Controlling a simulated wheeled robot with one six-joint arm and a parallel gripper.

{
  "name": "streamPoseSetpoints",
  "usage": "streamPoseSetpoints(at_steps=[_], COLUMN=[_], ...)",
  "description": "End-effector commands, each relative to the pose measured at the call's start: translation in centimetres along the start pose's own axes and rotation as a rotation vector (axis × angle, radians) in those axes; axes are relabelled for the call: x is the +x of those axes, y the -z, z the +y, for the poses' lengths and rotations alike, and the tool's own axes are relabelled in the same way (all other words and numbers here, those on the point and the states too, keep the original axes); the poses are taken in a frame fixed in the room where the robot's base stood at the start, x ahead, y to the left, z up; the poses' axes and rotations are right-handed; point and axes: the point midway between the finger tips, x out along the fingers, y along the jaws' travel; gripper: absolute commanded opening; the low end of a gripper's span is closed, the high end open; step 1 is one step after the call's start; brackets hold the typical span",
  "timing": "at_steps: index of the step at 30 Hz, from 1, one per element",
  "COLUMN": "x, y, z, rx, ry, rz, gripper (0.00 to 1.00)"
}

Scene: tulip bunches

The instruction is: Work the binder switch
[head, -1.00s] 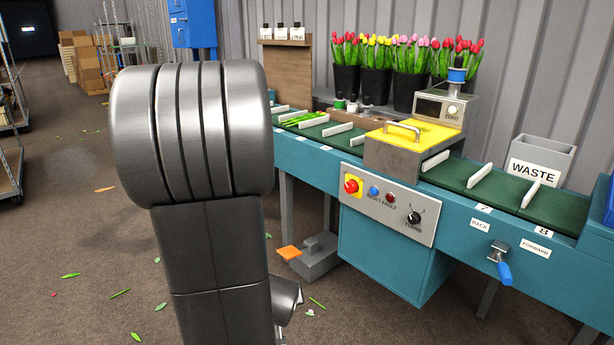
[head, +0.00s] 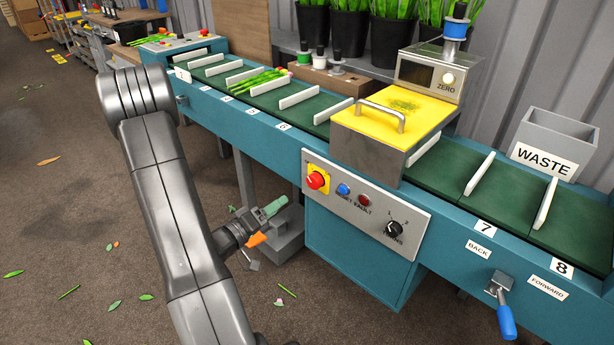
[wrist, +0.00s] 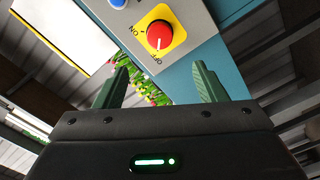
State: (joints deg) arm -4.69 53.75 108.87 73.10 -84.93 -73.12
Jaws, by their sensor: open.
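The binder switch (head: 317,180) is a red round knob on a yellow plate, at the left end of the grey control panel (head: 410,238). In the wrist view the red knob (wrist: 160,34) shows ON and OFF labels, and its white mark appears to point towards OFF. My gripper (head: 275,207) is open and empty, below and left of the panel in the head view. In the wrist view its two green fingers stand apart (wrist: 160,78), with the knob beyond them and not touched.
A blue button (head: 343,190), a red lamp (head: 363,200) and a dial (head: 394,228) sit beside the switch. A blue-handled lever (head: 506,318) is at the right. A pedal box (head: 285,232) stands on the floor behind my gripper.

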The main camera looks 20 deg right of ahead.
Motion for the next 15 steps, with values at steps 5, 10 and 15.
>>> streamPoseSetpoints(at_steps=[5,10,15], x=[2.5,5.9,9.2], y=[-0.1,-0.1,-0.1], z=[0.0,0.0,-0.1], rx=[0.004,0.006,0.006], ry=[-0.002,-0.001,0.0], rz=[-0.003,-0.002,-0.002], gripper=[0.65,0.65,0.65])
